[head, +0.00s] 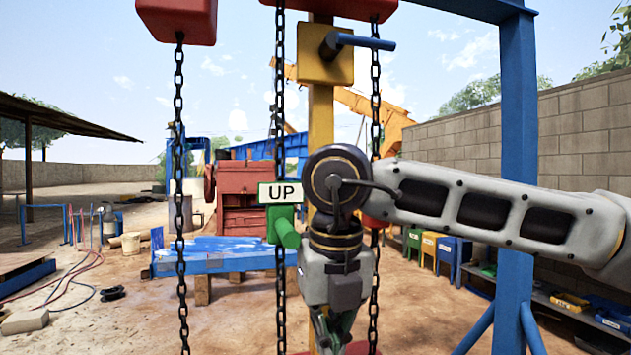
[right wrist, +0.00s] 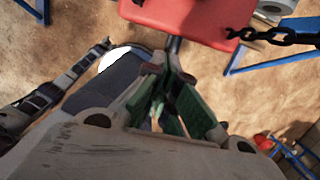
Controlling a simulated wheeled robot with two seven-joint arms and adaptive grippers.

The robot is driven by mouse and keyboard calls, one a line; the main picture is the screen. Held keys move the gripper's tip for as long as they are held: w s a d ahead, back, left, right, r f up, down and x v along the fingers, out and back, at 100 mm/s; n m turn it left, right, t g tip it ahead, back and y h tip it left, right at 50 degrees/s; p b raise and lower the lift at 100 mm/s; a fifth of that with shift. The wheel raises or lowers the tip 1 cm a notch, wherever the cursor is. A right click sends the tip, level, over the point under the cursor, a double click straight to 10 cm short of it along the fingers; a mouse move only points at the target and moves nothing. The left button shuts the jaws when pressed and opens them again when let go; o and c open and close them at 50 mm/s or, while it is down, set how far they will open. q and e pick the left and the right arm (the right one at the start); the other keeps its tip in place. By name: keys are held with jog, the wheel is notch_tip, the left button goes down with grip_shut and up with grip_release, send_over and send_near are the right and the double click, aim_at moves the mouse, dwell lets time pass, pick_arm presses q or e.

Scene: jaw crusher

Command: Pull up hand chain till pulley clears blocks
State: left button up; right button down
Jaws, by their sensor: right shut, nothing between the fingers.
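A dark hand chain (head: 280,120) hangs in the middle of the head view. A white UP sign (head: 280,193) and a green grip (head: 287,234) are on it. My right arm comes in from the right, with its gripper (head: 332,335) low and pointing down, right of this chain and apart from it. In the right wrist view, my right gripper (right wrist: 170,80) has its green-padded fingers together and empty, close to a red body (right wrist: 190,22). A chain (right wrist: 272,36) runs at the upper right there, away from the fingers. I cannot make out the pulley for certain. My left gripper is out of view.
Other chains hang at left (head: 178,130) and right (head: 375,100), the right one partly behind my arm. A blue post (head: 517,150) stands at the right. Behind are a red machine (head: 245,185) and a blue platform (head: 220,258) on blocks.

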jog(key=s, duration=0.1)
jog(key=s+d+b, duration=0.1)
jog(key=s, duration=0.1)
jog(key=s+b, duration=0.1)
jog(key=shift+s+d+r, duration=0.2)
jog(key=shift+s+d, duration=0.05)
jog(key=shift+s, duration=0.1)
dwell(0.4)
jog(key=s+d+r+p, duration=0.1)
jog(key=s+r, duration=0.2)
jog(key=r, duration=0.2)
jog(key=shift+s+p, duration=0.4)
jog(key=shift+d, duration=0.1)
dwell(0.6)
